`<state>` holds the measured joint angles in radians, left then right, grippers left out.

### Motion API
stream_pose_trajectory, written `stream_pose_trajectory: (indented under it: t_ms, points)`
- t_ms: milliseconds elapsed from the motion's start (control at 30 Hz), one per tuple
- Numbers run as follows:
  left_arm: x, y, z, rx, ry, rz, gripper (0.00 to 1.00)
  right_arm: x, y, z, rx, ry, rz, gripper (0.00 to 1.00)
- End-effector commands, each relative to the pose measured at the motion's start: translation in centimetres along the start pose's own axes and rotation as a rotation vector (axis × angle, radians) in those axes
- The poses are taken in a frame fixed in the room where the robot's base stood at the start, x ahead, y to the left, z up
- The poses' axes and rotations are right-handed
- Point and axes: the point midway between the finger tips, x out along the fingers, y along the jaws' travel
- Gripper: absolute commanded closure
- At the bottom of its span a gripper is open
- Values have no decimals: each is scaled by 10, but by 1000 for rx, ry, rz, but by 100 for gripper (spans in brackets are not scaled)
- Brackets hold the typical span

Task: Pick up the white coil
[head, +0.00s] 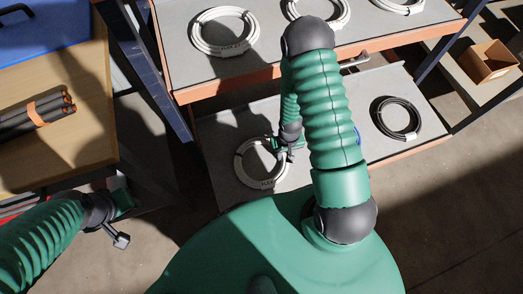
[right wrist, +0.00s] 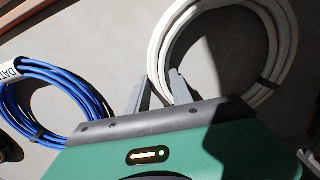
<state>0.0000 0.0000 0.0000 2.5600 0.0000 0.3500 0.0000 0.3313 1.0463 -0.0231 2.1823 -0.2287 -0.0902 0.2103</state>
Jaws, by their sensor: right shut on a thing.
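The white coil (head: 241,168) lies on the lower grey shelf in the head view, with a label on its near side. My right gripper (head: 286,146) reaches down to the coil's upper right edge and is shut on it. In the right wrist view the coil (right wrist: 281,50) fills the upper right, and the gripper fingers (right wrist: 160,92) are at its near left strands. The exact contact is partly hidden by the gripper body. My left gripper (head: 121,239) hangs at the lower left, away from the coil; its finger opening is unclear.
A blue coil (right wrist: 38,76) lies left of the right gripper. A black coil (head: 398,118) lies right on the lower shelf. More white coils (head: 224,30) lie on the upper shelf, whose orange edge (head: 235,82) overhangs. A wooden table (head: 70,150) with dark cables stands left.

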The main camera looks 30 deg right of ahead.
Motion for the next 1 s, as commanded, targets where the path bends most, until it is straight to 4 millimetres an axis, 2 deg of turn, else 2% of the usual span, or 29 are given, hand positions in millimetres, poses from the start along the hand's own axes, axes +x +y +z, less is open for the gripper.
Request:
stream_pose_trajectory:
  t_ms: [267, 567, 767, 1000]
  points:
    - [-4, 0, -1, 0, 0, 0, 64, -5, 0, 0, 0, 1, 0, 100]
    - [-29, 0, -7, 0, 0, 0, 64, -42, 3, 1, 3, 1, 0, 100]
    - [-41, 0, -10, 0, 0, 0, 64, -44, 45, 18, 8, -3, 0, 100]
    - [-59, 0, -14, 0, 0, 0, 64, -50, 105, 40, 7, 0, 0, 100]
